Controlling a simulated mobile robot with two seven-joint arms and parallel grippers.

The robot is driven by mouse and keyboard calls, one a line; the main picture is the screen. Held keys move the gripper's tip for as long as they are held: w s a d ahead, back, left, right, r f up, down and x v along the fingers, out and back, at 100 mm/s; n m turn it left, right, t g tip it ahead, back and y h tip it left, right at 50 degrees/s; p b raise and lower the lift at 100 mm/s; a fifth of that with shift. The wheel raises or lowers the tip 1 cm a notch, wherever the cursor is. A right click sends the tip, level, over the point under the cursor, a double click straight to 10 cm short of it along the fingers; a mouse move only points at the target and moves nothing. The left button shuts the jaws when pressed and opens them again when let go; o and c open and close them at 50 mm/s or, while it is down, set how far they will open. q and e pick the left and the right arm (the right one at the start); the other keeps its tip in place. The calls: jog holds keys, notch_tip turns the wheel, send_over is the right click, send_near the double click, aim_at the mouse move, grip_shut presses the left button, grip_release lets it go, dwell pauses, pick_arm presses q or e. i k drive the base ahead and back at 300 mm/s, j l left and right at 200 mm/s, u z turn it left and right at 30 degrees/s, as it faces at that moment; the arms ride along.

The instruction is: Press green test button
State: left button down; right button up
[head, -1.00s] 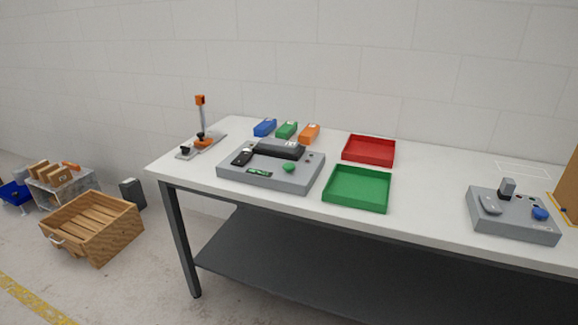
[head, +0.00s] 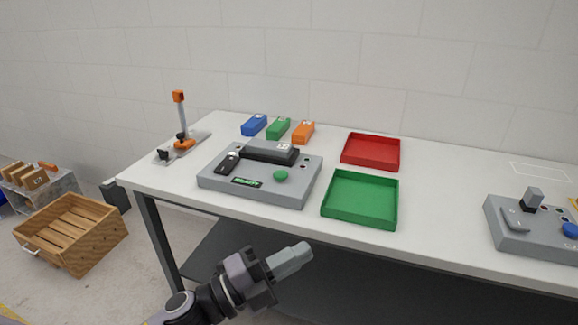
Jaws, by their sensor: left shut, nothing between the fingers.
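The green test button (head: 281,175) is a round green cap on the top of a grey test box (head: 256,193), near its front right. The box also bears a black block (head: 270,151), a small black device (head: 228,162) and a green label (head: 246,183). My left gripper (head: 306,249) is shut and empty. It shows in front of the table edge, below the button in the picture, and is apart from the button and the box. My right gripper is not in view.
A green tray (head: 360,223) and a red tray (head: 371,165) stand right of the box. Blue, green and orange blocks (head: 303,132) lie behind it. An orange-topped clamp (head: 181,143) stands left. Another grey box (head: 522,241) with a blue button is far right.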

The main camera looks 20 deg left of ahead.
aim_at(280, 175)
jog(key=i+j+z, duration=0.3)
jog(key=i+j, duration=0.4)
